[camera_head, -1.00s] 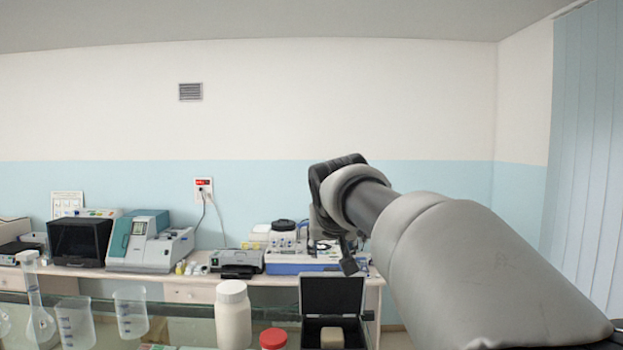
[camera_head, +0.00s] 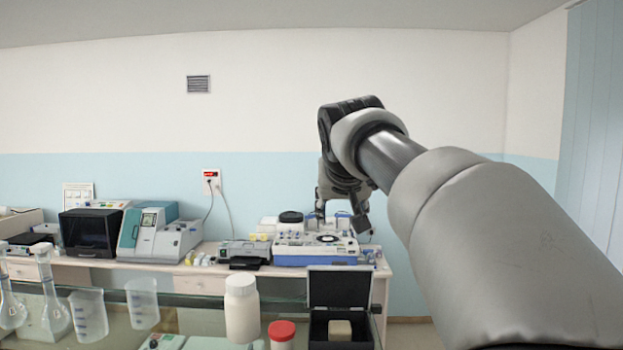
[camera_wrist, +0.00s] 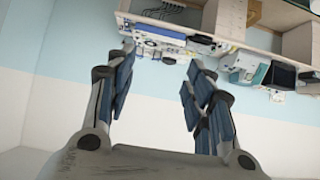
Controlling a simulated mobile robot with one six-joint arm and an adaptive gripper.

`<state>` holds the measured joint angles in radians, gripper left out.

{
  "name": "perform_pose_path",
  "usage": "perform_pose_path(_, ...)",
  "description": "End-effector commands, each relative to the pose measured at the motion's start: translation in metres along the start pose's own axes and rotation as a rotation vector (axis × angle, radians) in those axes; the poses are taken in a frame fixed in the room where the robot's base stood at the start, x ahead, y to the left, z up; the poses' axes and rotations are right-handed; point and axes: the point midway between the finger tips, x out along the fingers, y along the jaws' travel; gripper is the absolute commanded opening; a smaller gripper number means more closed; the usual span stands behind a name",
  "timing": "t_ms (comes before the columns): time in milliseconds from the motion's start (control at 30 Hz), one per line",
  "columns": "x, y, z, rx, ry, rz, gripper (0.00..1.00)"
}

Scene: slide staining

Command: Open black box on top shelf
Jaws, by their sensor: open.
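The black box (camera_head: 318,327) stands on the glass shelf in the head view. Its lid (camera_head: 338,288) is raised upright at the back, and a pale beige block (camera_head: 340,329) shows inside. My gripper (camera_head: 342,222) is above and behind the box in the picture, apart from the lid. In the wrist view my gripper (camera_wrist: 155,75) has its fingers spread, with nothing between them. The box does not show in the wrist view.
Left of the box stand a red-capped jar (camera_head: 281,336), a white bottle (camera_head: 241,312), beakers (camera_head: 89,316) and flasks (camera_head: 52,310). Lab machines (camera_head: 150,236) line the bench behind.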

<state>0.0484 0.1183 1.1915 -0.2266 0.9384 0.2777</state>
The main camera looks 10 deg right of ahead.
Motion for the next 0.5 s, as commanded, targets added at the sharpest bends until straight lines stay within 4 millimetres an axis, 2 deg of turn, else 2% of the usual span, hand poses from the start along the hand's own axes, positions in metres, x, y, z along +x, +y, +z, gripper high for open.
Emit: perform_pose_path(500, -0.030, 0.000, -0.022, 0.001, 0.001, -0.001, 0.48)
